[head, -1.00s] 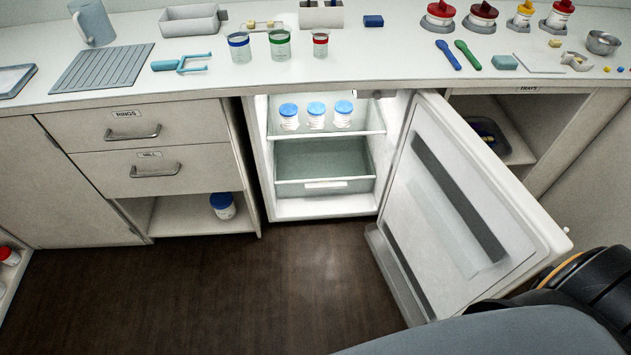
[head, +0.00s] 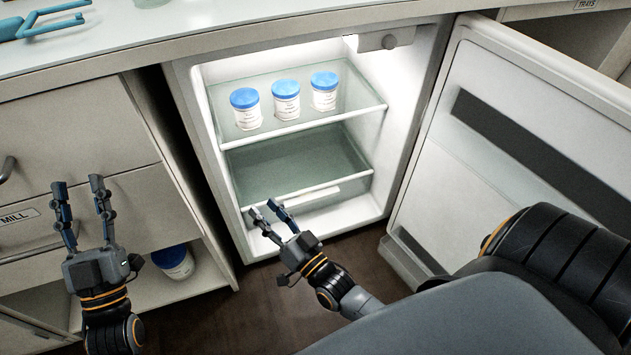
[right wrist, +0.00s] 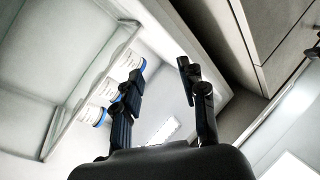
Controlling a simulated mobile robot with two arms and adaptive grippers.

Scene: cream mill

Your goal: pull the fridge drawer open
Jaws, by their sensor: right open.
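The fridge drawer (head: 357,188) is the clear bin below the shelf in the open fridge, in the head view. It looks shut. Its white bar handle (head: 312,199) runs along its front rim. My right gripper (head: 265,208) is open and empty in front of the fridge, at the lower left of the drawer front; it appears apart from the handle. In the right wrist view its two fingers (right wrist: 158,69) stand apart with nothing between them. My left gripper (head: 78,187) is open and empty in front of the cabinet drawers at the left.
The fridge door (head: 540,150) stands swung open to the right. Three blue-lidded jars (head: 286,101) stand on the glass shelf (head: 340,108) above the drawer. Another blue-lidded jar (head: 176,263) is in the open cabinet bay to the left. The counter (head: 250,25) overhangs the fridge.

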